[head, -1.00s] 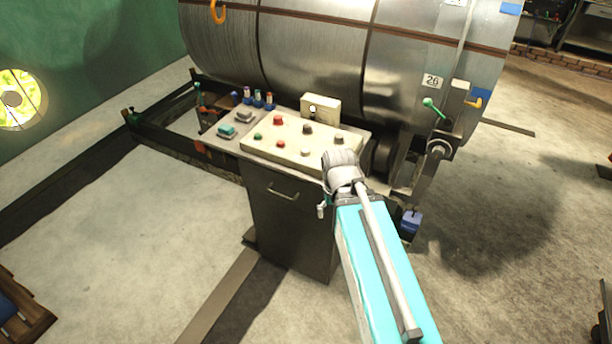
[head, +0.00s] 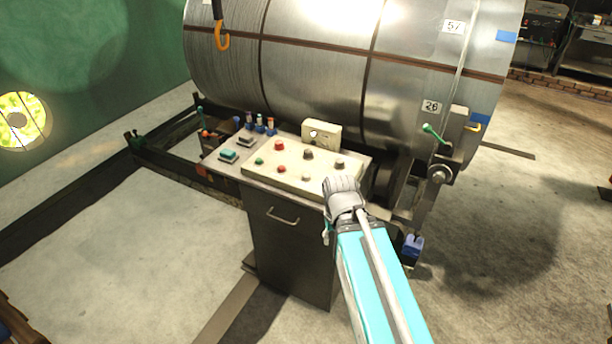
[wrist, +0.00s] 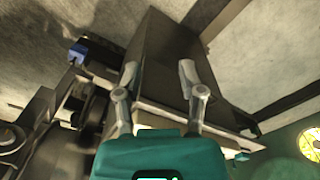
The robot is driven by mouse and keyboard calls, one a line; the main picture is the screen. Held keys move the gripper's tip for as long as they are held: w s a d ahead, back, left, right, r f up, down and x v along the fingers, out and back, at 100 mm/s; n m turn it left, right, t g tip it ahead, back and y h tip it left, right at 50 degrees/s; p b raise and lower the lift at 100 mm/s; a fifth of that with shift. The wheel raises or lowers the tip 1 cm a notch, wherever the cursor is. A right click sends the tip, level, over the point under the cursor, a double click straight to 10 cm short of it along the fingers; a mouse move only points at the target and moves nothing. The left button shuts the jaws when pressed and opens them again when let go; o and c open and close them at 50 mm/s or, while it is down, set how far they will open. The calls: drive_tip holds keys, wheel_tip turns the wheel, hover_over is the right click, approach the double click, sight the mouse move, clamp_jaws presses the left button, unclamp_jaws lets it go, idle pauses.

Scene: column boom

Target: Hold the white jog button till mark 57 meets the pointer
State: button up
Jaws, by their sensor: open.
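The white jog button (head: 306,177) sits near the front edge of the pale control panel (head: 265,178) in the head view. My gripper (head: 341,184) is just right of it, over the panel's front right corner. The wrist view shows my gripper (wrist: 158,78) with its two fingers apart and nothing between them. The steel drum (head: 320,75) stands behind the panel. Its mark 57 (head: 453,27) is high on the right end, well above mark 26 (head: 431,106). A yellow piece (head: 474,127) by the bracket may be the pointer; I cannot tell for sure.
The panel also carries a red mushroom button (head: 279,145), a small red button (head: 281,169), a green button (head: 259,160) and dark knobs (head: 308,154). A cream box (head: 321,132) stands behind them. Open floor lies left.

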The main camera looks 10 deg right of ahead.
clamp_jaws()
idle(1.1)
